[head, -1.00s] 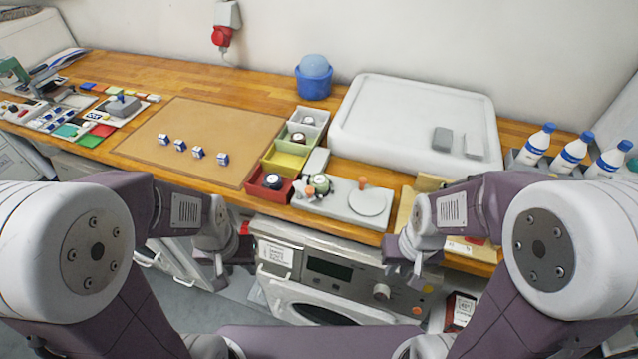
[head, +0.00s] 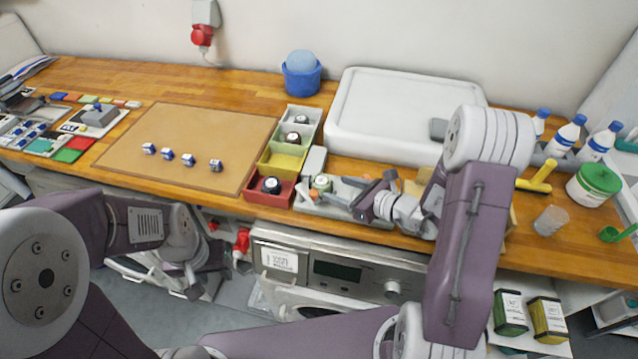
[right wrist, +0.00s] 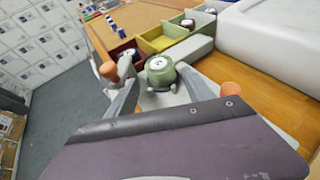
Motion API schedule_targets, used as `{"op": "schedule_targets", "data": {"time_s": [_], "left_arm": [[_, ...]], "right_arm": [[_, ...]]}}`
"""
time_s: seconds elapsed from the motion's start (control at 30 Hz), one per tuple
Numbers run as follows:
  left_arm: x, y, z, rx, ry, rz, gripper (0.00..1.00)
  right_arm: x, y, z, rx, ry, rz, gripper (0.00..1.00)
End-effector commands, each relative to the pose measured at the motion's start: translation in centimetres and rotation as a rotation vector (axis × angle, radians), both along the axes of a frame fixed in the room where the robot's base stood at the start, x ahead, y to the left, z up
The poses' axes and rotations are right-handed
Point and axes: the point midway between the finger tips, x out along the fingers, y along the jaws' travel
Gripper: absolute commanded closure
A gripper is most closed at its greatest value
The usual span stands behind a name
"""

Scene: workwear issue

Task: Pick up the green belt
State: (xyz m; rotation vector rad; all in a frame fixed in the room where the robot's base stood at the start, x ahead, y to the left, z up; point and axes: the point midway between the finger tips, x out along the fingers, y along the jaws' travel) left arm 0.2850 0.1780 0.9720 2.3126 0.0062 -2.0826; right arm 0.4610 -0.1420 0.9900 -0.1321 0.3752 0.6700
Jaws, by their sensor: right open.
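The green belt (head: 321,183) is a small roll with a pale round top. It stands on the grey plate (head: 312,208) at the front of the bench, beside the red bin. In the right wrist view the green belt (right wrist: 160,71) shows upright between my two open fingers, ahead of the palm; I cannot tell whether they touch it. My right gripper (head: 347,195) is open and close to the belt on its right side. My left gripper (head: 193,288) hangs low in front of the bench, holding nothing that I can see; its jaw opening is unclear.
Orange-topped pegs (right wrist: 229,92) stand on the plate near the belt. A red bin (head: 258,194) holds a dark roll; yellow, green and grey bins lie behind it. A large white tray lid (head: 370,110) stands behind. The brown mat (head: 185,135) holds several small blue-white rolls.

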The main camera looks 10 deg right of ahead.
Motion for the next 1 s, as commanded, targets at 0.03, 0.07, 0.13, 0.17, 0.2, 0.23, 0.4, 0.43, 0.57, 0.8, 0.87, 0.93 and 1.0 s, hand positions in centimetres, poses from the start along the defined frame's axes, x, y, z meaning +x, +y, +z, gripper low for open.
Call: {"op": "schedule_targets", "data": {"time_s": [0.03, 0.07, 0.13, 0.17, 0.2, 0.23, 0.4, 0.43, 0.57, 0.8, 0.87, 0.93, 1.0], "left_arm": [[0.0, 0.0, 0.3, 0.0, 0.0, 0.0, 0.6], [0.0, 0.0, 0.3, 0.0, 0.0, 0.0, 0.6], [0.0, 0.0, 0.4, 0.0, 0.0, 0.0, 0.6], [0.0, 0.0, 0.4, 0.0, 0.0, 0.0, 0.6], [0.0, 0.0, 0.3, 0.0, 0.0, 0.0, 0.6], [0.0, 0.0, 0.4, 0.0, 0.0, 0.0, 0.6], [0.0, 0.0, 1.4, 0.0, 0.0, 0.0, 0.6], [0.0, 0.0, 1.5, 0.0, 0.0, 0.0, 0.6], [0.0, 0.0, 1.6, 0.0, 0.0, 0.0, 0.6], [0.0, 0.0, 1.5, 0.0, 0.0, 0.0, 0.6], [0.0, 0.0, 1.5, 0.0, 0.0, 0.0, 0.6], [0.0, 0.0, 1.5, 0.0, 0.0, 0.0, 0.6], [0.0, 0.0, 1.5, 0.0, 0.0, 0.0, 0.6]], "right_arm": [[0.5, 0.6, -0.2, 0.0, 0.001, 0.005, 0.39], [0.8, 0.9, -0.4, 0.0, 0.001, 0.006, 0.39], [1.3, 1.2, -0.6, 0.0, 0.001, 0.004, 0.39], [1.4, 1.3, -0.7, -0.001, 0.001, 0.004, 0.39], [1.4, 1.3, -0.7, -0.001, 0.0, 0.004, 0.39], [1.5, 1.3, -0.7, -0.001, 0.0, 0.004, 0.39], [3.3, 2.9, -1.2, -0.001, 0.002, 0.009, 0.39], [3.7, 3.2, -1.3, -0.001, 0.001, 0.008, 0.39], [5.0, 4.2, -2.2, -0.001, 0.002, 0.005, 0.39], [5.3, 4.3, -2.4, -0.001, 0.0, 0.003, 0.39], [5.3, 4.3, -2.4, -0.001, 0.0, 0.003, 0.53], [5.3, 4.3, -2.4, -0.001, 0.0, 0.003, 0.72], [5.3, 4.3, -2.4, -0.001, 0.0, 0.004, 0.9]]}}
